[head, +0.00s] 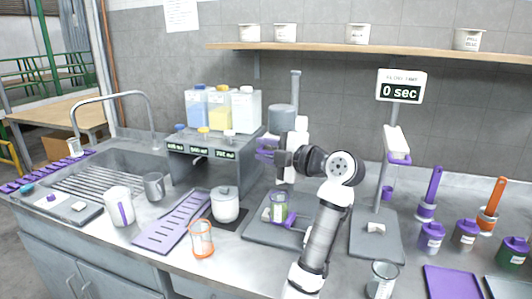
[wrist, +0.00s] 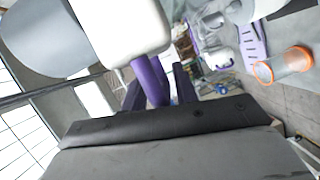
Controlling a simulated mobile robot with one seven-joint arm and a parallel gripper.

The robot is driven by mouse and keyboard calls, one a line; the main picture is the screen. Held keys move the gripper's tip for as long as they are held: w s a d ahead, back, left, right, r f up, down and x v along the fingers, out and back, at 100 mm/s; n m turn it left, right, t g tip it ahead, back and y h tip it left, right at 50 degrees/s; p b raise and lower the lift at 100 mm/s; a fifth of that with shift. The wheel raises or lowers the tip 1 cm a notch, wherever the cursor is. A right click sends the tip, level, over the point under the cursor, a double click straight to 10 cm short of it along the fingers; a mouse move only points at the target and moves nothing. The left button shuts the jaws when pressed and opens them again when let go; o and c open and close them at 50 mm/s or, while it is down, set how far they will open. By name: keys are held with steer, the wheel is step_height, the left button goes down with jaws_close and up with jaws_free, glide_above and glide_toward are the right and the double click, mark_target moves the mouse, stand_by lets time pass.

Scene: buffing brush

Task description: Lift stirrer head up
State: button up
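The stirrer stands at the back centre of the counter, with a grey and white head (head: 282,118) on an upright metal pole. Below it a clear jar (head: 279,206) with purple and green parts sits on the grey base (head: 262,232). My gripper (head: 266,150) is level with the lower part of the head. In the wrist view, the white head (wrist: 128,28) fills the upper left and a purple handle (wrist: 152,82) projects from it. The handle lies between my gripper's dark fingers (wrist: 158,92), which stand apart on either side; a narrow gap shows at right. Firm contact is not visible.
A dispenser shelf (head: 212,143) with bottles stands left of the stirrer. A second stand (head: 397,145) and several purple-topped holders are to the right.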

steer(key=shift+d, duration=0.1)
steer(key=shift+b+v, duration=2.25)
steer(key=shift+v, duration=4.6)
